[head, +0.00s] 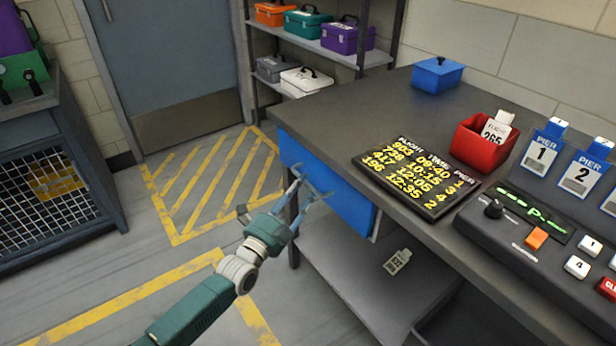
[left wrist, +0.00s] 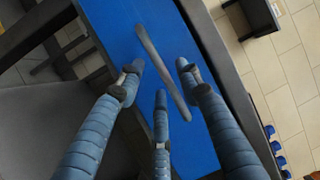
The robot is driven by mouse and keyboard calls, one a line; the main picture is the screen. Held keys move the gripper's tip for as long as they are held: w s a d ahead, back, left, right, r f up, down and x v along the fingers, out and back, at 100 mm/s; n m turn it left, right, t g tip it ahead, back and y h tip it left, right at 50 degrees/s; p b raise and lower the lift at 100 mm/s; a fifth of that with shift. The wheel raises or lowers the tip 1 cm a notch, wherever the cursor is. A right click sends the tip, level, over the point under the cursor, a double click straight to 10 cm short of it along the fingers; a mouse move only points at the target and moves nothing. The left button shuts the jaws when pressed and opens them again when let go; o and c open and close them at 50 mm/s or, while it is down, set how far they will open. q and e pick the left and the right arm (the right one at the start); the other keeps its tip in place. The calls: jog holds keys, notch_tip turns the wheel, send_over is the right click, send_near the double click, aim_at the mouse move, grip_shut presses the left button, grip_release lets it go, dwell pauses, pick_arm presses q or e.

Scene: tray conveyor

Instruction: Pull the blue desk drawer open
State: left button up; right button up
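The blue desk drawer (head: 345,198) is under the left part of the dark desk top, with its front toward my arm. A pale edge shows at its right end. My left gripper (head: 312,186) is in front of the drawer's left half. In the left wrist view, the blue front (left wrist: 110,28) fills the middle and a grey bar handle (left wrist: 162,72) runs slantwise across it. My three fingers (left wrist: 161,82) are spread, with the handle between their tips. I cannot tell whether any finger touches it. My right gripper is out of view.
The desk (head: 378,107) carries a flight board (head: 418,176), a red bin (head: 484,141), a blue box (head: 437,75) and a control console (head: 520,222). A lower shelf (head: 365,280) holds a tag (head: 397,261). The striped floor (head: 215,185) left of the desk is clear.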

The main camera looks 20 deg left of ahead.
pick_arm(q)
jog(key=shift+w+d+r, duration=0.1)
jog(key=shift+w+d, duration=0.05)
jog(key=shift+w, duration=0.35)
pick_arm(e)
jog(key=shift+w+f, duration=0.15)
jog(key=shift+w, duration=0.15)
pick_arm(q)
jog(key=shift+s, duration=0.1)
grip_shut()
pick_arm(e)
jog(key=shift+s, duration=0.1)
